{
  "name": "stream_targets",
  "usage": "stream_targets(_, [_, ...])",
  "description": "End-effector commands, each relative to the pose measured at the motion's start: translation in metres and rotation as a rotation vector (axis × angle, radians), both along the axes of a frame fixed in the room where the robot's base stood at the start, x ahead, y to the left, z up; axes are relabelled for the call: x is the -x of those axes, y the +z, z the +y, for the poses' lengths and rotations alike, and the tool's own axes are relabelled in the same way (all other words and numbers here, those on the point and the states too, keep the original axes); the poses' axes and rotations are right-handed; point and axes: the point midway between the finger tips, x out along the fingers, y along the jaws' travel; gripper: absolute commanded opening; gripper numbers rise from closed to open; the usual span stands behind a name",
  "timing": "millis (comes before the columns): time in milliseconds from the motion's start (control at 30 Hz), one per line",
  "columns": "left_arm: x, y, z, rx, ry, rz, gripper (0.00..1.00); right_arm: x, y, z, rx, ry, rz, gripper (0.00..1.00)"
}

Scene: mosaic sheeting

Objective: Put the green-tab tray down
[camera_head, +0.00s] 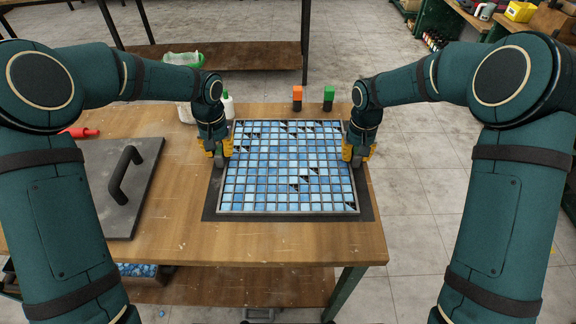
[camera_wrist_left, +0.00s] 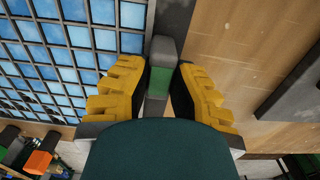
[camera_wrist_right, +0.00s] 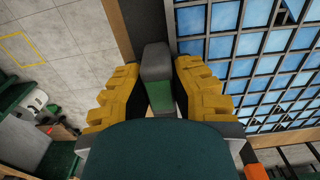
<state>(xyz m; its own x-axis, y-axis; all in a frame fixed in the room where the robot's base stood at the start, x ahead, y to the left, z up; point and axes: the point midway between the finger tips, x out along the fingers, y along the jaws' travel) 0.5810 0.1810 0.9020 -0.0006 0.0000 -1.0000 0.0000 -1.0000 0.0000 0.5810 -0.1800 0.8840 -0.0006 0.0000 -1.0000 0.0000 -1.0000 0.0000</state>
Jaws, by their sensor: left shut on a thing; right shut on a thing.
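The tray (camera_head: 288,213) is a grey-rimmed grid filled with blue mosaic tiles, with several dark triangular gaps. It appears over a dark mat (camera_head: 213,203) at the right of the workbench; whether it touches the mat I cannot tell. My left gripper (camera_head: 221,158) is shut on the tray's left tab, which shows grey and green in the left wrist view (camera_wrist_left: 160,75). My right gripper (camera_head: 355,158) is shut on the tray's right tab, also grey and green in the right wrist view (camera_wrist_right: 157,75). The fingers hide part of both tabs.
A dark board (camera_head: 110,190) with a black handle lies to the left on the workbench (camera_head: 180,215). A white bottle (camera_head: 228,105) is near my left gripper. Bare wood lies between board and mat.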

Motion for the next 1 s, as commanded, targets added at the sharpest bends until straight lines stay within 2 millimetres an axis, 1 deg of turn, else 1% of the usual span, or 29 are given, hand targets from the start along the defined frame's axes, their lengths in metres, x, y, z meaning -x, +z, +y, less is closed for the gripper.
stream_targets(33, [0.0,-0.003,0.0,0.0,0.0,-0.002,0.0,-0.001,-0.003,0.0,0.0,0.0,-0.002,0.0])
stream_targets(67, [0.0,-0.003,0.0,0.0,0.0,0.0,0.31,0.0,-0.003,0.0,0.0,0.0,0.0,0.3])
stream_targets(100, [0.0,-0.002,0.0,0.0,0.0,0.0,0.43,0.0,-0.002,0.0,0.0,0.0,0.0,0.41])
stream_targets(433, [0.0,0.0,0.0,0.0,0.0,-0.001,0.43,0.0,-0.001,0.0,0.0,0.0,0.0,0.41])
stream_targets(567, [-0.001,0.01,0.0,0.0,0.001,-0.002,0.43,0.0,-0.002,0.0,0.0,0.0,0.0,0.41])
stream_targets(667, [-0.001,0.027,0.0,0.0,0.0,-0.005,0.43,0.0,-0.002,0.0,0.0,0.0,0.0,0.41])
stream_targets(900, [0.0,0.077,0.0,0.0,0.001,-0.005,0.43,0.0,-0.002,0.0,0.0,0.0,0.0,0.41])
stream_targets(1000, [0.0,0.094,0.0,0.0,0.001,-0.004,0.43,0.0,-0.002,0.0,0.0,0.0,0.0,0.41])
